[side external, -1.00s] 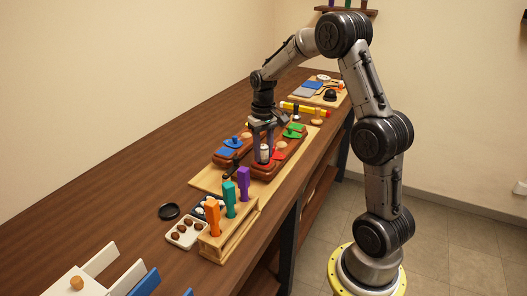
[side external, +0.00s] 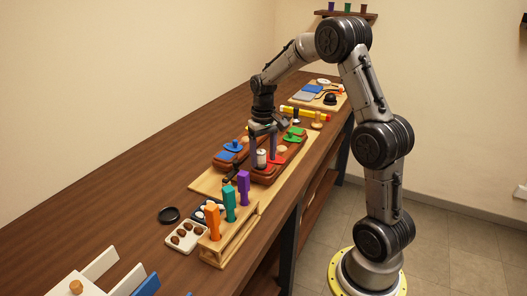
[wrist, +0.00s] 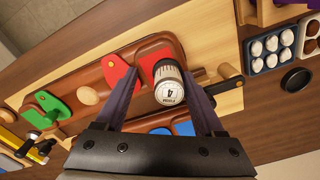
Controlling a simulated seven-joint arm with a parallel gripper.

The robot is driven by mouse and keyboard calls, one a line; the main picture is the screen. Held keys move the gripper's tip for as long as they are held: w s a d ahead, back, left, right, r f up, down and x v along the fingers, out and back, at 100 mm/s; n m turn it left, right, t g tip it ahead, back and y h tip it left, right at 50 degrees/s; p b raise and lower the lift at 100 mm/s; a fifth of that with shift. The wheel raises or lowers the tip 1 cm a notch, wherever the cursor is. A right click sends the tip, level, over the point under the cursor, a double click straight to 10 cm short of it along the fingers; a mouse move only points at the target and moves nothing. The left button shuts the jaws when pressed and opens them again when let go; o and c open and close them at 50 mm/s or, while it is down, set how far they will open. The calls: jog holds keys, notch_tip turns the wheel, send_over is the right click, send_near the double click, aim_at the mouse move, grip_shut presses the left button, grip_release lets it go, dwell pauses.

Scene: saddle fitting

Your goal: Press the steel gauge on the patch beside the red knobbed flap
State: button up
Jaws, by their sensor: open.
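My gripper (wrist: 163,72) is open, one finger on each side of the gauge. A gap shows between the gauge and the fingers. Its underside is hidden.
A green flap (wrist: 45,110) is farther along the same block. A second block with blue parts (side external: 228,150) stands alongside. A rack with orange, teal and purple handles (side external: 229,215) and an egg tray (side external: 186,236) are in front. Bare table lies left.

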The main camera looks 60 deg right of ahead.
jog(key=a+r+n+t, duration=0.1)
jog(key=a+r, duration=0.2)
jog(key=r, duration=0.6)
jog(key=a+r, duration=0.2)
jog(key=r, duration=0.8)
jog(key=s+a+r+n+t, duration=0.2)
jog(key=s+a+r, duration=0.1)
jog(key=s+a, duration=0.5)
jog(key=s+a+f+n+t, duration=0.2)
jog(key=s+a+f, duration=0.5)
jog(key=s+f, duration=0.3)
jog(key=shift+s+a+n+t, duration=0.3)
jog(key=shift+s+n, duration=0.1)
jog(key=shift+s, duration=0.7)
